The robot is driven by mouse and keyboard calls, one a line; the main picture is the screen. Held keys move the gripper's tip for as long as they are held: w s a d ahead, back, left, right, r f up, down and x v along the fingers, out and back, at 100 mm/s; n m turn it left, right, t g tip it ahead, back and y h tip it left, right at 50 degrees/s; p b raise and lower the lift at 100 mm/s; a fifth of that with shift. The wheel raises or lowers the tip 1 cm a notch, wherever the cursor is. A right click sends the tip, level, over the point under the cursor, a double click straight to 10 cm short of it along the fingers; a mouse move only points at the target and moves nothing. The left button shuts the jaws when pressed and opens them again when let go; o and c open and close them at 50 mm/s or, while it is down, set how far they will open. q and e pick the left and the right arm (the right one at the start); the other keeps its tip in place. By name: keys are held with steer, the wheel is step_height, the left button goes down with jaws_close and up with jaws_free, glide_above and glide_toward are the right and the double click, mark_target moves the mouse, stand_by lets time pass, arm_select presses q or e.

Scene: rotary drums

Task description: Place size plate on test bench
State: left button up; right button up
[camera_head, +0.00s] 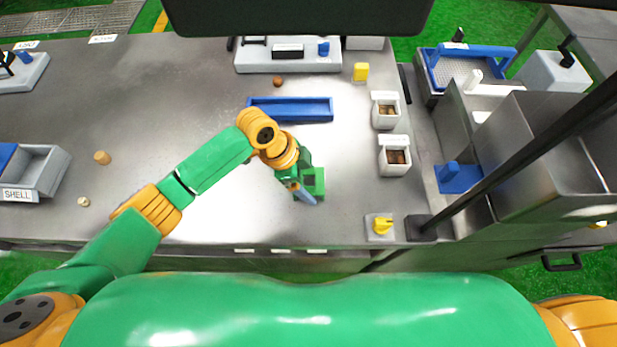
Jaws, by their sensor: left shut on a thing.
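My left arm reaches in from the left over the grey metal bench (200,90). My left gripper (300,187) points down and toward the front of the bench. It is shut on a small, thin blue-grey piece (306,196), which looks like the size plate; the fingers hide part of it. A green block shape shows right beside the gripper; I cannot tell whether it is part of it. A long blue tray (290,110) lies behind the gripper. My right gripper is not in view.
Two white bins (394,156) stand to the right. A yellow-knobbed switch (380,227) is at the front right. A SHELL-labelled bin (38,178) is far left. The bench's left-middle is mostly clear.

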arm_select(q)
steer(key=o, duration=1.2)
steer(key=shift+r, duration=0.15)
steer(key=v, duration=1.2)
steer(key=shift+a, duration=0.1)
